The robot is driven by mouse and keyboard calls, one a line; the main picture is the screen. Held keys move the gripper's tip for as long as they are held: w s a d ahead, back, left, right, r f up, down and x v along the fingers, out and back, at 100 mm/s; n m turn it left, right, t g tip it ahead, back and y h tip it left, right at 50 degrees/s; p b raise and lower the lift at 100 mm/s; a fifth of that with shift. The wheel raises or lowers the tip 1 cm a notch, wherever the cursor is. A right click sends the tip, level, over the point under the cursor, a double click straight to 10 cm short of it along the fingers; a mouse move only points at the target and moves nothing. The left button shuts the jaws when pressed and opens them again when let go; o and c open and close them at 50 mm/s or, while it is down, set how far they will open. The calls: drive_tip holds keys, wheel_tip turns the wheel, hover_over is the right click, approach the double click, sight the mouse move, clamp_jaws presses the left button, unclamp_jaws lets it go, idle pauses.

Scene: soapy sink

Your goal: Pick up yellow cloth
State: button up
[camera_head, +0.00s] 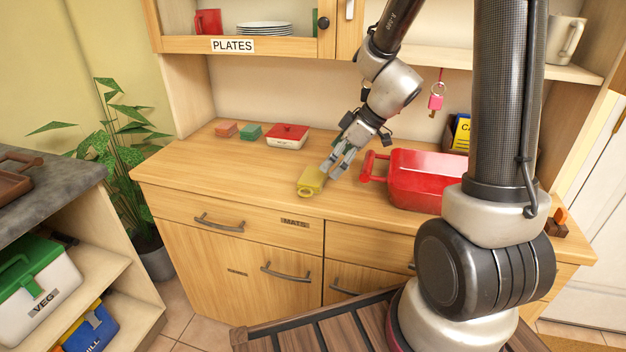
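A small yellow item (311,180) lies on the wooden counter near its front edge. It looks flat and oblong, with a loop at its near end; I cannot tell for certain that it is cloth. My gripper (335,170) points down and to the left, just right of the yellow item. Its fingers look apart, with nothing seen between them. I cannot tell whether a fingertip touches the yellow item.
A red-lidded dish (288,136), a green block (250,131) and an orange block (226,129) sit behind. The counter's left front is clear.

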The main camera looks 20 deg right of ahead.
sight(316, 176)
drive_tip(key=x, duration=0.7)
drive_tip(key=shift+w+a+r, duration=0.2)
drive_tip(key=shift+w+a, duration=0.05)
drive_tip(key=shift+w, duration=0.1)
drive_tip(key=c, duration=0.8)
drive_tip(key=shift+o, duration=0.2)
wheel_tip(316, 176, up, 10)
drive_tip(key=shift+o, duration=1)
drive_tip(key=shift+c, duration=0.6)
